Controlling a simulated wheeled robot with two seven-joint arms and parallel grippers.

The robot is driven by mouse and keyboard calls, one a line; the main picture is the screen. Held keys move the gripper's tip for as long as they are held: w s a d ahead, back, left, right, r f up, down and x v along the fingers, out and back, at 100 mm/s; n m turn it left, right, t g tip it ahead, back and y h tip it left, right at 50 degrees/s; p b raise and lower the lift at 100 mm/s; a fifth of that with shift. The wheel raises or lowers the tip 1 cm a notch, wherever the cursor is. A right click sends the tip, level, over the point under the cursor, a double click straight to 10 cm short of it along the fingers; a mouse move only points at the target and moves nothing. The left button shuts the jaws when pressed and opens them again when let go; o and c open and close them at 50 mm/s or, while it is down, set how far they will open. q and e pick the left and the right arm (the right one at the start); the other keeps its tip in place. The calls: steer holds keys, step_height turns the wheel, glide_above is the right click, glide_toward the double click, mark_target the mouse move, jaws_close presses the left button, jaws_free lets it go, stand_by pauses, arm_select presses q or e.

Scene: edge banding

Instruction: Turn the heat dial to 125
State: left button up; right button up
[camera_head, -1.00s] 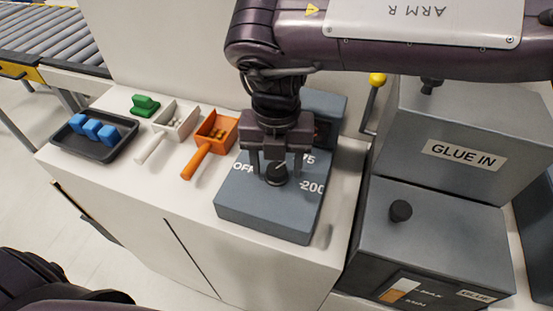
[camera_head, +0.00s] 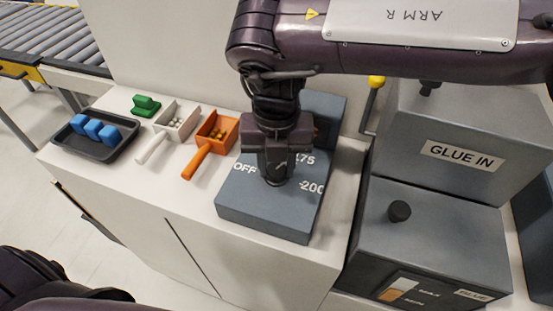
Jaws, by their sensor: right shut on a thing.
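The heat dial is a small dark knob on the sloped top of a blue-grey control box (camera_head: 262,215). My right gripper (camera_head: 276,178) points down over the box and is shut on the dial, whose body is mostly hidden between the fingers. Labels "OFF", "175" (its first digit partly covered) and "200" show around it. The other labels and the pointer's setting are hidden. A dark link of my left arm shows at the lower left, but the left gripper is out of view.
On the white counter (camera_head: 190,195), left of the box, are an orange scoop (camera_head: 215,132), a white scoop (camera_head: 175,120), a green object (camera_head: 145,105) and a black tray (camera_head: 75,147) with blue blocks. Right stands the grey glue unit (camera_head: 450,185) with a yellow-knobbed lever (camera_head: 376,82).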

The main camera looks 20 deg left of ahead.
steer(key=shift+r+n+p, duration=0.15)
steer(key=shift+n+p, duration=0.55)
steer(key=shift+n, duration=0.4)
steer(key=n+p, duration=0.1)
steer(key=n, duration=0.1)
steer(key=shift+n, duration=0.4)
steer(key=n+p, duration=0.1)
steer(key=n, duration=0.2)
steer(key=shift+n, duration=1.3)
steer(key=shift+p, duration=0.3)
steer(key=o, duration=1)
